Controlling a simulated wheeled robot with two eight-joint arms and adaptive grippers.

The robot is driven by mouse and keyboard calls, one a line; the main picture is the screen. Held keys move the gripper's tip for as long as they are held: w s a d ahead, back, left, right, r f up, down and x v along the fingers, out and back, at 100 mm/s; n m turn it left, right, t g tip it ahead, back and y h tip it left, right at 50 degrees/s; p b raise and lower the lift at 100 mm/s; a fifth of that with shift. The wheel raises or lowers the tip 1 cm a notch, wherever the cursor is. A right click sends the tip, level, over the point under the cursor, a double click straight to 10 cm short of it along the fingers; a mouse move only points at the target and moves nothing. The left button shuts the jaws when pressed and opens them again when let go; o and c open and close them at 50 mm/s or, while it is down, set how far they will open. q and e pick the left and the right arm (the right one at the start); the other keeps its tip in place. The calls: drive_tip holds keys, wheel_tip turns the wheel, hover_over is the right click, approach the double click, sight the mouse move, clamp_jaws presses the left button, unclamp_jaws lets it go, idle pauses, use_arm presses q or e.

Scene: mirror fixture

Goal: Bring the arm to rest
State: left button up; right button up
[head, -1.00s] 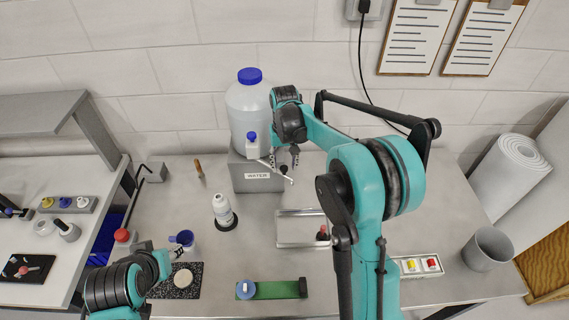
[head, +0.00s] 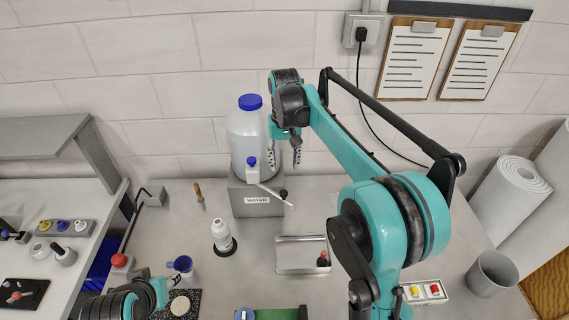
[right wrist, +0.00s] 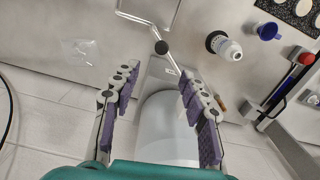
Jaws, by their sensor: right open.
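My right arm (head: 350,150) reaches up from the lower right towards the wall. Its gripper (head: 284,157) is open and empty, in front of the right side of the white jug (head: 247,140) with the blue cap and above the tap lever (head: 272,193). In the right wrist view the open fingers (right wrist: 158,78) stand apart with the jug (right wrist: 165,125) between and beyond them; contact with the jug cannot be told. My left arm (head: 130,303) shows at the bottom left; its gripper is small and partly hidden, its jaws unclear.
The jug stands on a grey block labelled WATER (head: 256,203). A white bottle (head: 221,236), a blue funnel cup (head: 184,267), a mirror-like tray (head: 296,256), a red and yellow button box (head: 425,291) and a grey cup (head: 492,272) are on the bench. A black cable (head: 370,115) hangs behind my right arm.

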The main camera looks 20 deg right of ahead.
drive_tip(key=s+f+n+t+b, duration=0.1)
drive_tip(key=s+f+t+b, duration=0.6)
drive_tip(key=s+f+b, duration=1.4)
drive_tip(key=s+f, duration=0.4)
drive_tip(key=f, duration=0.1)
drive_tip(key=shift+f+n+b, duration=0.3)
drive_tip(key=shift+f, duration=0.1)
